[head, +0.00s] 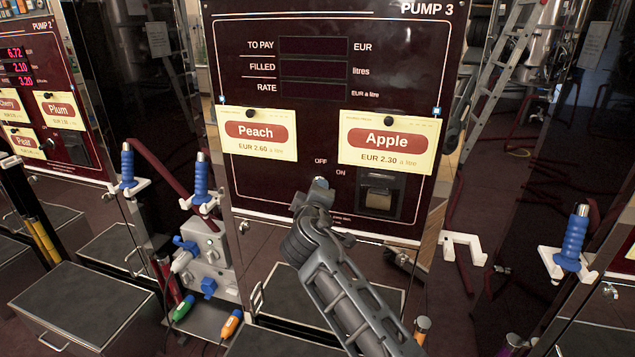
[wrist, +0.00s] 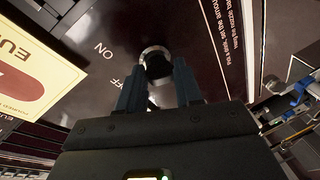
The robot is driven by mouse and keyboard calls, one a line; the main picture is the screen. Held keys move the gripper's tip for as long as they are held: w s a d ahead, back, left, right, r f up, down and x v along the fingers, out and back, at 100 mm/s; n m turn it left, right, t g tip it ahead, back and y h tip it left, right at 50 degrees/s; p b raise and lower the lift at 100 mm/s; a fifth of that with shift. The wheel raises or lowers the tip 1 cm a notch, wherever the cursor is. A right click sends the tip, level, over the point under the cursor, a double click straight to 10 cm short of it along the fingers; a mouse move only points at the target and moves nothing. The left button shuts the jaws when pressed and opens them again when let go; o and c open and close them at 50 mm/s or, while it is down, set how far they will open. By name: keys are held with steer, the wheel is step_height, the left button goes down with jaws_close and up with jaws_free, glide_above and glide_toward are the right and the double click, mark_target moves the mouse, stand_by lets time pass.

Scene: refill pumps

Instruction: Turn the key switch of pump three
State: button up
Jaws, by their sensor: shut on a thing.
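Pump three's dark red panel (head: 275,190) faces me in the middle of the head view. Its TO PAY, FILLED and RATE displays (head: 313,68) are dark. My gripper (head: 319,188) is at the lower middle of the panel, just below the OFF and ON labels, and hides most of the key switch there. In the wrist view the key switch (wrist: 154,60) is a round metal-rimmed piece at the fingertips. My gripper (wrist: 157,78) is shut on its key, which is mostly hidden between the fingers. I cannot tell which label the key points at.
Peach (head: 257,150) and Apple (head: 387,158) cards are pinned on the panel. A receipt slot (head: 380,194) is right of my gripper. Blue-handled nozzles (head: 201,180) hang at the left, another (head: 571,240) at the right. A grey box with coloured plugs (head: 207,250) stands lower left.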

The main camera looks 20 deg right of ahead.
steer(key=shift+a+r+n+g+h+p, duration=0.1)
steer(key=shift+n+g+h+p, duration=0.35)
steer(key=shift+n+p, duration=1.2)
steer(key=shift+g, duration=0.25)
steer(key=o, duration=1)
steer(key=shift+o, duration=0.2)
steer(key=v, duration=0.7)
steer(key=shift+s, duration=0.4)
steer(key=shift+a, duration=0.15)
